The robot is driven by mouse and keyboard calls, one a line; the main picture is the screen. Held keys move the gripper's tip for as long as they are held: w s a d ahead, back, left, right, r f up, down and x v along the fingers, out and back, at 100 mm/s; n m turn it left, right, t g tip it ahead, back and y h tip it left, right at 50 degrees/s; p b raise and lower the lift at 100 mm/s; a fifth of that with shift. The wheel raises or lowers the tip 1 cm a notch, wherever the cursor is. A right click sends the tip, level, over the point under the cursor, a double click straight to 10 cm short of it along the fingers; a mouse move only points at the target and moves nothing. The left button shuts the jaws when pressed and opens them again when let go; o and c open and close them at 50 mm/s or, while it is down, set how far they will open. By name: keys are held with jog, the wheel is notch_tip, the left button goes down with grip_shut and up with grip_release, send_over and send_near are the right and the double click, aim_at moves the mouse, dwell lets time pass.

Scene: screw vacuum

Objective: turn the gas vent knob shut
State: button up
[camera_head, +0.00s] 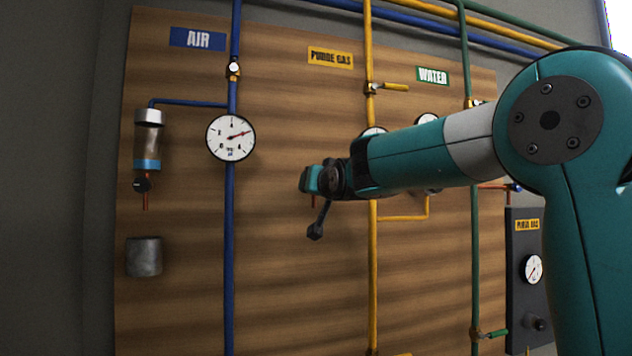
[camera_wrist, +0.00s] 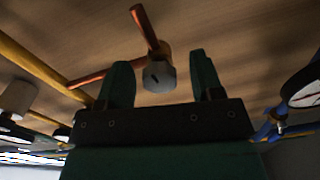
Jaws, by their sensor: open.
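In the wrist view a grey faceted knob (camera_wrist: 158,76) sits on a copper-red pipe (camera_wrist: 148,30) by the wooden board; I take it to be the gas vent knob. My gripper (camera_wrist: 160,68) is open, with one dark green finger on each side of the knob and a visible gap to each. The wrist view does not settle how deep the knob lies between the fingers. In the head view my gripper (camera_head: 306,180) is in front of the board between the blue and yellow pipes. The knob is hidden there behind it; a short red pipe end (camera_head: 313,201) shows below.
The blue air pipe (camera_head: 230,260) with its gauge (camera_head: 231,138) stands left of my gripper. The yellow purge gas pipe (camera_head: 373,270) runs close on the right, partly behind my arm. A glass-bodied filter (camera_head: 148,143) and a grey cup (camera_head: 144,257) are at far left.

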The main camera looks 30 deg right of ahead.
jog(key=shift+d, duration=0.1)
jog(key=c, duration=0.9)
jog(key=shift+f+m+b, duration=0.1)
jog(key=shift+m+b, duration=0.2)
jog(key=shift+b, duration=0.05)
jog(key=m+b, duration=0.3)
jog(key=shift+f+b, duration=0.15)
jog(key=shift+b, duration=0.2)
jog(key=m+b, duration=0.4)
jog(key=m, duration=0.1)
jog(key=shift+w+m, duration=0.1)
jog(key=shift+m, duration=0.3)
jog(key=m+b, duration=0.2)
jog(key=m, duration=0.3)
jog(key=shift+r+b, duration=0.2)
jog(key=shift+b, duration=0.2)
jog(key=shift+r+m+b, duration=0.2)
jog(key=shift+m+b, duration=0.5)
jog(key=shift+m, duration=1.6)
